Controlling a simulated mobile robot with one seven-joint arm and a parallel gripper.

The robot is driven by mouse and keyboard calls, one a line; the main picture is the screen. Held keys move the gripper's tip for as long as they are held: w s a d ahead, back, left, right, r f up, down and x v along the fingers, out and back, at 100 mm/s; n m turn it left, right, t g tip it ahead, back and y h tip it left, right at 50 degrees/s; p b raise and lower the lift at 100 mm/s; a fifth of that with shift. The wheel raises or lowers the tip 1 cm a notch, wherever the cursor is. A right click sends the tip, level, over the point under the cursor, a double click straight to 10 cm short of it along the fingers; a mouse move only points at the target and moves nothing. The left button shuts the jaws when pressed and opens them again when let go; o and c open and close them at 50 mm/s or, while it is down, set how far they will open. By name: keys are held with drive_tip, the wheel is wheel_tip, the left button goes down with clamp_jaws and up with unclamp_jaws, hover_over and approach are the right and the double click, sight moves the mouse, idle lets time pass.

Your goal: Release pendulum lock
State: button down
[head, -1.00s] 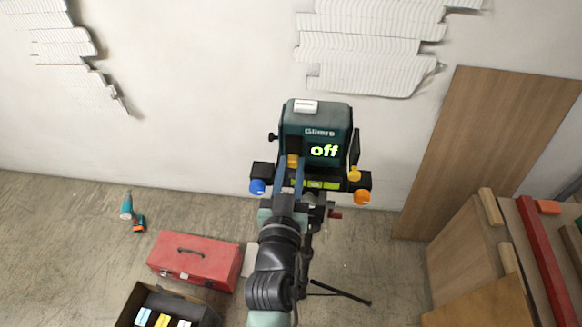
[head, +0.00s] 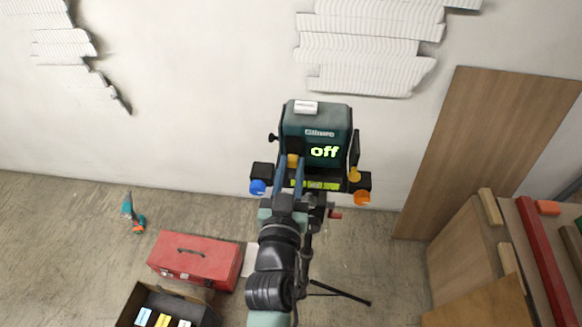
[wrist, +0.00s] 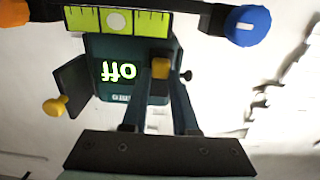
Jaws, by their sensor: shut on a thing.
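A dark teal levelling device (head: 317,118) stands on a tripod by the wall, its display reading "off" in green. A small yellow knob (wrist: 160,66) sits on its front beside the display; it also shows in the head view (head: 293,160). My gripper (wrist: 161,70) is shut on this knob, one finger on each side. A second yellow knob (head: 354,174) is on a dark side flap of the device; it also shows in the wrist view (wrist: 55,106). Which part is the pendulum lock is not labelled. My fingers hide part of the device's lower front.
Blue (head: 258,187) and orange (head: 362,198) knobs flank the yellow-green bubble vial (wrist: 117,21) below the device. A red toolbox (head: 195,262), an open box (head: 160,290) and a drill (head: 133,215) lie on the floor at left. A wood panel (head: 490,150) leans at right.

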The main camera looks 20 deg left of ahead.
drive_tip(key=shift+r+p, duration=1.35)
drive_tip(key=shift+r, duration=0.55)
drive_tip(key=c, duration=0.7)
unclamp_jaws()
drive_tip(key=shift+s+f, duration=0.1)
drive_tip(key=shift+s, duration=0.05)
drive_tip(key=b, duration=0.5)
approach(293, 141)
drive_tip(key=shift+v, duration=3.5)
drive_tip(key=shift+d, duration=0.2)
